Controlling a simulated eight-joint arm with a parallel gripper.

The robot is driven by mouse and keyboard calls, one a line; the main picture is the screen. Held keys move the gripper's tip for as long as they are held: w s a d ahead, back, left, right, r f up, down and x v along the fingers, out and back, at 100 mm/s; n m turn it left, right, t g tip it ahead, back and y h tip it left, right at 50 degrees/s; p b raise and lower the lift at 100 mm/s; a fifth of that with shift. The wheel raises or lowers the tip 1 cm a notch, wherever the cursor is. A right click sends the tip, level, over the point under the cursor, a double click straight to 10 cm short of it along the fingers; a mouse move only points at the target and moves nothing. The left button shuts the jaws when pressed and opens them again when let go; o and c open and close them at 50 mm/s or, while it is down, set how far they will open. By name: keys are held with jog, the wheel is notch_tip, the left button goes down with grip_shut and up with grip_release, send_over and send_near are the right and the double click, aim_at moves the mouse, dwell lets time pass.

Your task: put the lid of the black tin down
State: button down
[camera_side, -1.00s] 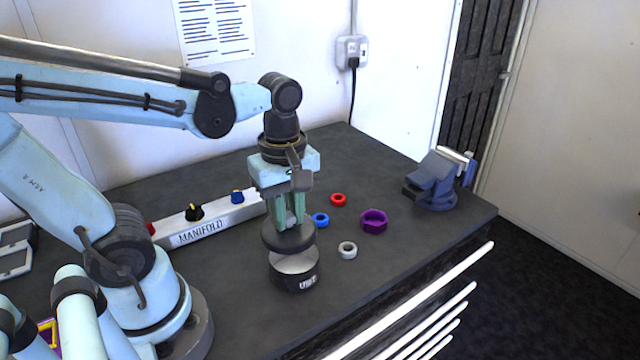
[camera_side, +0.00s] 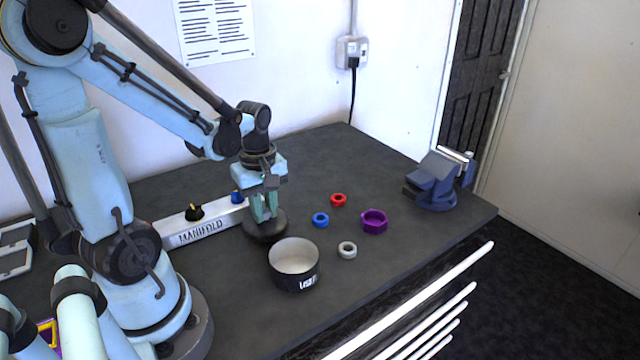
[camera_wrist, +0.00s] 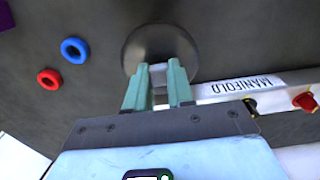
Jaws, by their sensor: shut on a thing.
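The black tin (camera_side: 284,281) stands open on the dark bench in the side view, its pale inside showing and a white label on its wall. My gripper (camera_side: 264,212) is shut on the knob of the tin's round black lid (camera_side: 266,233). The lid is level, behind and left of the tin, clear of its opening. It is at or just above the bench; I cannot tell whether it touches. In the wrist view the lid (camera_wrist: 160,42) lies beyond my green fingers, which pinch its grey knob.
The white manifold (camera_side: 200,230) with coloured knobs lies close left of the lid. Blue (camera_side: 320,219), red (camera_side: 338,199) and grey (camera_side: 347,249) rings and a purple nut (camera_side: 374,221) lie to the right. A blue vise (camera_side: 433,182) stands at the far right.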

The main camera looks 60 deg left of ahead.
aim_at(265, 216)
jog(key=shift+f, duration=1.9)
jog(key=shift+f, duration=0.15)
jog(key=c, duration=1)
grip_release()
notch_tip(265, 216, up, 12)
jog(key=shift+d+r, duration=0.1)
jog(key=w+d+m+t, duration=0.1)
jog(key=d+m+t, duration=0.1)
jog(key=d+m, duration=0.2)
jog(key=w+d+m+t, duration=0.1)
jog(key=d+m, duration=0.3)
jog(key=m, duration=0.4)
jog(key=w+d+r+m+t, duration=0.1)
jog(key=w+d+m+t, duration=0.1)
jog(key=d+m+t, duration=0.2)
jog(key=shift+d+m, duration=0.2)
jog(key=shift+m, duration=0.8)
